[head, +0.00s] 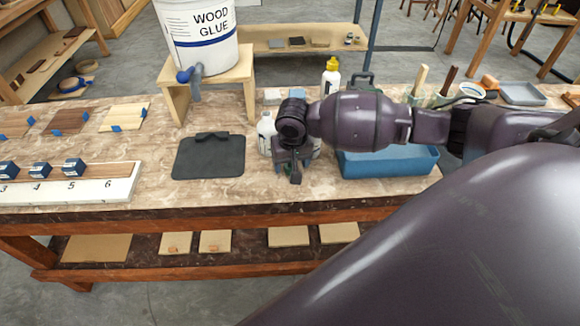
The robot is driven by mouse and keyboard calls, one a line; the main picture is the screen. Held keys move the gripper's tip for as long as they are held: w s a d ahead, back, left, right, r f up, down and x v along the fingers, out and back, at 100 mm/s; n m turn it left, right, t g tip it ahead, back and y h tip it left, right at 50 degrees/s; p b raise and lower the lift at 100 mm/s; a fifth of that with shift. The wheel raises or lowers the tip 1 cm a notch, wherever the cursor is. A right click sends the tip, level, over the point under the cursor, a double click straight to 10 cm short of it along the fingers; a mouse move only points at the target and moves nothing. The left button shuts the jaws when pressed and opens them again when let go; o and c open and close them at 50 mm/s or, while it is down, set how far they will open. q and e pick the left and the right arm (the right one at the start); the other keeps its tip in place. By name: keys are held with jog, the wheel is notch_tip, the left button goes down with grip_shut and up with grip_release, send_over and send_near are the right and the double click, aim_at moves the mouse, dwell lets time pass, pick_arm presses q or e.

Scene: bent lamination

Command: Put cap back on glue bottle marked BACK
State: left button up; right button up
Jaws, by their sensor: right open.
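My right gripper (293,170) points down over the workbench near its front edge, open. A white bottle (266,134) stands upright just left of it, partly covered by my wrist. Part of another pale bottle (317,143) shows just right of the gripper, mostly hidden. A white bottle with a yellow top (331,76) stands farther back, its lower part hidden behind my right arm. I cannot read a BACK marking on any bottle, and I cannot make out a loose cap. My left gripper is not in view.
A dark mat (208,158) lies left of the bottles. A wood glue bucket (199,35) sits on a wooden stand (243,75). A blue tray (389,164) is right of the gripper. A numbered white rack (100,190) lies at left. Bench between rack and mat is clear.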

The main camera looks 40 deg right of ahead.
jog(key=shift+f, duration=0.35)
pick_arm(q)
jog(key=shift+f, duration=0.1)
pick_arm(e)
jog(key=shift+r, duration=0.1)
jog(key=shift+c, duration=0.3)
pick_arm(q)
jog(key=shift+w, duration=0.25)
pick_arm(e)
jog(key=c, duration=0.9)
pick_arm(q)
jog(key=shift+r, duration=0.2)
pick_arm(e)
jog(key=shift+r, duration=0.1)
jog(key=shift+c, duration=0.2)
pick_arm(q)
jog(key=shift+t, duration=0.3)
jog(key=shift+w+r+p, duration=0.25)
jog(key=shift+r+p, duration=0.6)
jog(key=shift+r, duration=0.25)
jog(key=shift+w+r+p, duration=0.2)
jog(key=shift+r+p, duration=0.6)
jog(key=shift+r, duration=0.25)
pick_arm(e)
notch_tip(320, 180, up, 20)
